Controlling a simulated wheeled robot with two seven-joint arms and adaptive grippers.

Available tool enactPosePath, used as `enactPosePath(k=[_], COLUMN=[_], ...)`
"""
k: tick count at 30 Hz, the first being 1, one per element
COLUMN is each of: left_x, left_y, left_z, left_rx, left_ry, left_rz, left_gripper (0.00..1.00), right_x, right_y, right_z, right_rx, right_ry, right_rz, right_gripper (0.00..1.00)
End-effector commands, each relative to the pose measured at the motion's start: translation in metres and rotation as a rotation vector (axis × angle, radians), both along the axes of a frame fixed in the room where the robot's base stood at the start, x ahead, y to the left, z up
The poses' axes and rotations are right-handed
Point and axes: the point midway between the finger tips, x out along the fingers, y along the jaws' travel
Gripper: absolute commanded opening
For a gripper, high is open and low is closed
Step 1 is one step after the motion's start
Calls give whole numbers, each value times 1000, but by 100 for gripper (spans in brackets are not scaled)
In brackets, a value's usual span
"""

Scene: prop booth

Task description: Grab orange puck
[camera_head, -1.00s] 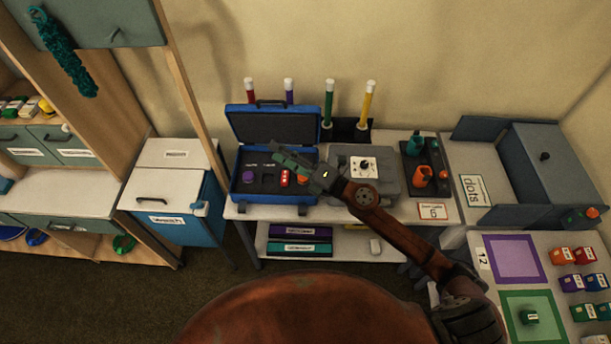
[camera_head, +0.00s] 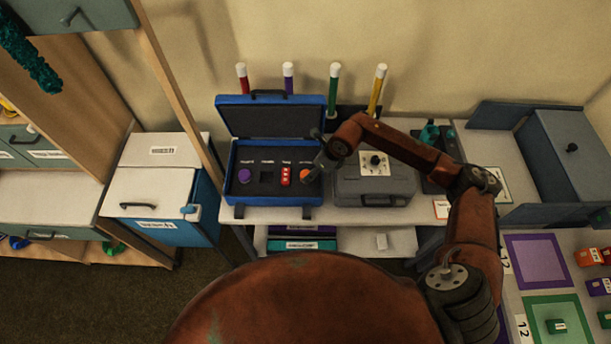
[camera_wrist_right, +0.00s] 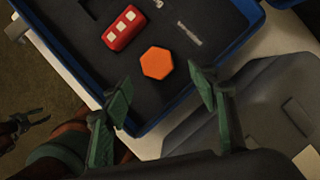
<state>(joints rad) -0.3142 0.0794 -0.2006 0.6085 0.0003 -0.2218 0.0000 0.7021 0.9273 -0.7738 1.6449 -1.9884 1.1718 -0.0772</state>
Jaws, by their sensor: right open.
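The orange puck (camera_head: 305,175) is a six-sided piece in the right part of the dark foam of an open blue case (camera_head: 225,205). My right gripper (camera_head: 317,166) hangs over the case's right side, close to the puck and partly over it in the head view. In the right wrist view, the open right gripper (camera_wrist_right: 163,90) has a finger to either side, and the orange puck (camera_wrist_right: 156,62) lies just beyond the tips, apparently untouched. A small dark claw shape (camera_wrist_right: 25,122) at the wrist view's left edge may be my left gripper; its jaws are unclear.
In the foam, a red block (camera_head: 285,175) with pale squares sits left of the puck, and a purple piece (camera_head: 244,176) farther left. A grey case (camera_head: 374,186) stands close on the right. Coloured tubes (camera_head: 332,90) stand behind, and the case's lid (camera_head: 270,116) is raised.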

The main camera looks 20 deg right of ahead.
Motion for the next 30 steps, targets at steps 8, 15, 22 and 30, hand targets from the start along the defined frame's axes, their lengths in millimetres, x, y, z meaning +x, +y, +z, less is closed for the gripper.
enactPosePath(k=[8,15,22,30], left_x=[25,36,22,17], left_y=[0,-1,0,0], left_z=[7,8,7,7], left_rx=[-1,-1,0,0], left_ry=[-32,-46,-29,-21], left_rz=[-5,-8,-4,-2], left_gripper=[40,40,40,40], right_x=[12,14,14,14], right_y=[15,18,19,19], right_z=[-34,-39,-39,-39], right_rx=[4,3,4,4], right_ry=[1,0,0,0], right_rz=[0,4,4,4], right_gripper=[54,54,42,24])
